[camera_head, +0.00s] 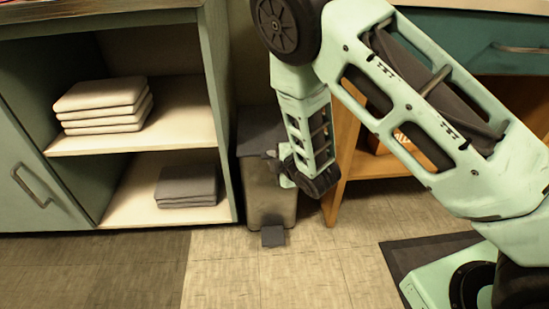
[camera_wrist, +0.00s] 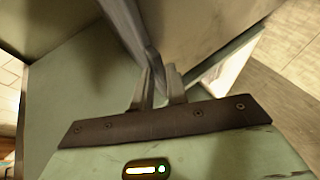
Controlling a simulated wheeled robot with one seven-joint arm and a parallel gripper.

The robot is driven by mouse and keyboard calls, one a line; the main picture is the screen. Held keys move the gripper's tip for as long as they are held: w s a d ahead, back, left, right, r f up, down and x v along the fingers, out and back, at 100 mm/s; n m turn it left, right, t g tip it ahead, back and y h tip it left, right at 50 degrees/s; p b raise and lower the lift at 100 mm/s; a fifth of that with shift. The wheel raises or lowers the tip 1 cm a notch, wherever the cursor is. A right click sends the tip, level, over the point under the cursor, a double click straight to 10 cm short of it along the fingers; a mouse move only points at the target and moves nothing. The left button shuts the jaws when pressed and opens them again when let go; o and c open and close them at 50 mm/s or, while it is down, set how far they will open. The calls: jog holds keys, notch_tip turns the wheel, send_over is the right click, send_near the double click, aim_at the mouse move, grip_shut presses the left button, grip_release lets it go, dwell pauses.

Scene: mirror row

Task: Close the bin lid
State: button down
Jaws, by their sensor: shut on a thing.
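The bin (camera_head: 268,200) is a grey box standing on the floor between the shelf unit and a wooden frame. Its dark lid (camera_head: 259,136) shows at the top and looks roughly level; I cannot tell whether it is fully down. My gripper (camera_head: 274,164) is at the bin's upper front right, partly hidden by my wrist. In the wrist view, my gripper (camera_wrist: 159,88) has its fingers close together on a dark edge that looks like the lid rim (camera_wrist: 131,28). The bin's pale wall (camera_wrist: 205,30) shows beside it.
The shelf unit (camera_head: 222,110) stands close on the bin's left, with folded cloths (camera_head: 103,104) inside. A wooden frame (camera_head: 345,160) is close on its right. A dark pedal (camera_head: 273,236) juts from the bin's base. The floor in front is clear.

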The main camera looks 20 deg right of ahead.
jog(key=shift+s+f, duration=0.1)
jog(key=shift+f, duration=0.75)
jog(key=c, duration=1.5)
grip_release()
jog(key=shift+f, duration=0.1)
jog(key=shift+d, duration=0.1)
jog(key=shift+r+p+v, duration=0.2)
jog(key=shift+p+v, duration=3.45)
jog(key=shift+v, duration=0.9)
jog(key=shift+r+p+v, duration=0.25)
jog(key=shift+p+v, duration=3.35)
jog(key=shift+v, duration=0.95)
